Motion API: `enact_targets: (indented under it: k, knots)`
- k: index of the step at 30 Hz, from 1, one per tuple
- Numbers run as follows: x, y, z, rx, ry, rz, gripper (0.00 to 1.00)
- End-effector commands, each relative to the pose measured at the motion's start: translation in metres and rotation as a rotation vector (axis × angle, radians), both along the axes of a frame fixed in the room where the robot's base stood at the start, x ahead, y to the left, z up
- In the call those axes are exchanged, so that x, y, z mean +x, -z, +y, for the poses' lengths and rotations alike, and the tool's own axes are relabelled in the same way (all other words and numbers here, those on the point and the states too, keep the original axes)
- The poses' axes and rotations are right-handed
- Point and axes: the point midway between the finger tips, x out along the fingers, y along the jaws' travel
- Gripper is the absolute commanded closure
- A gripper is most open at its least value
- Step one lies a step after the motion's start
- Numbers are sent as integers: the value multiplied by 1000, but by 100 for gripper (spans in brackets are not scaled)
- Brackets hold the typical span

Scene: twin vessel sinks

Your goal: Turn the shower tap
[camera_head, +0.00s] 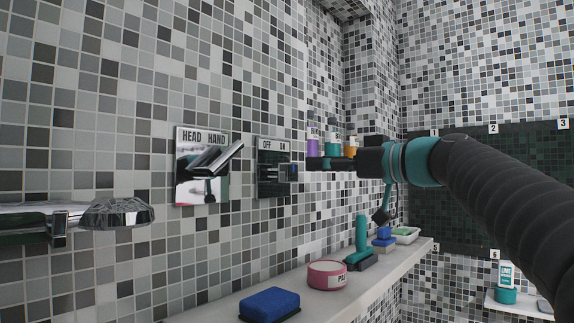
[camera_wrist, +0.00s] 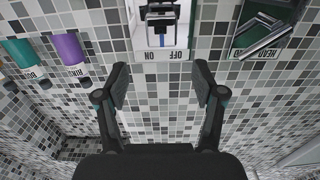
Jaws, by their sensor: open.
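The OFF/ON tap plate (camera_head: 268,183) is on the tiled wall, with a small dark and blue handle (camera_head: 293,172) at its right side. In the wrist view the plate (camera_wrist: 185,42) is upside down at the top centre, and its handle (camera_wrist: 161,14) is partly cut off by the top edge. A HEAD/HAND plate (camera_head: 184,152) with a chrome lever (camera_head: 213,158) is to its left; the lever also shows at the wrist view's upper right (camera_wrist: 262,35). My gripper (camera_wrist: 161,84) is open and empty, its fingers apart from the handle. In the head view my gripper (camera_head: 312,164) is right of the plate.
A chrome shower head (camera_head: 116,213) juts out at the left. A shelf (camera_head: 222,308) below holds a blue sponge (camera_head: 270,303), a pink tin (camera_head: 327,275) and a teal-handled brush (camera_head: 362,238). Purple (camera_wrist: 69,48) and teal (camera_wrist: 20,52) bottles are on the wall beside my gripper.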

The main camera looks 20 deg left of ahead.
Motion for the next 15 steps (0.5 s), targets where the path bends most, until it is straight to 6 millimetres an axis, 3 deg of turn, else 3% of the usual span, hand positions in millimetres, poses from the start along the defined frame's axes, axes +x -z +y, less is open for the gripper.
enact_targets:
  k: [9, 15]
  knots:
    - [22, -1, 57, -2, -4, 3, 31]
    - [32, -1, 81, -1, -4, 3, 31]
